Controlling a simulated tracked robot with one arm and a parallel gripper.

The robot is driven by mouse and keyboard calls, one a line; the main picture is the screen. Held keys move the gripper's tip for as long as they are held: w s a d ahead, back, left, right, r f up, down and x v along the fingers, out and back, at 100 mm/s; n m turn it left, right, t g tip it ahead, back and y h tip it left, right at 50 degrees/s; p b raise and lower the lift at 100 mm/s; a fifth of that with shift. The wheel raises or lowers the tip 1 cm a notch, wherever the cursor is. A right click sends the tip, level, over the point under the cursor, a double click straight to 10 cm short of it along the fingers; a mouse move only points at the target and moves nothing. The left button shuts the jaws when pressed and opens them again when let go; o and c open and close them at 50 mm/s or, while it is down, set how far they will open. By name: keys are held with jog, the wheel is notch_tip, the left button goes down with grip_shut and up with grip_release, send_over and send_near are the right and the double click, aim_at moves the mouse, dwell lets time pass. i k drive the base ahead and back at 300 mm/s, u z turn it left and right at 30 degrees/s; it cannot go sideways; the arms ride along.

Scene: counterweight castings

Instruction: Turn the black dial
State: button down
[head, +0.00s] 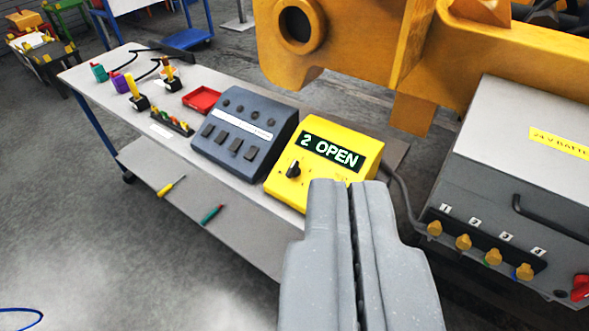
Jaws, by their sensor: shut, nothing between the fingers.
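The black dial (293,170) is a small knob on the sloped face of a yellow box (371,149). A green-lettered display (331,152) above it reads "2 OPEN". The box stands at the right end of a white bench (120,98). My gripper (343,186) is grey and shut, with only a thin dark line between its fingers and nothing held. In the picture its tips lie to the right of the dial and overlap the lower edge of the box. The dial is not covered. I cannot tell whether the fingertips touch the box.
A dark grey button box (240,128) stands left of the yellow box. A red tray (201,99) and small tools lie farther left. A large orange casting (350,45) hangs behind. A grey battery cabinet (515,180) with several yellow knobs stands at right. Screwdrivers (211,214) lie on the lower shelf.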

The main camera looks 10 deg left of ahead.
aim_at(293, 171)
jog(key=z, duration=0.05)
jog(key=k, duration=0.4)
jog(key=i, duration=1.2)
jog(key=u, duration=0.8)
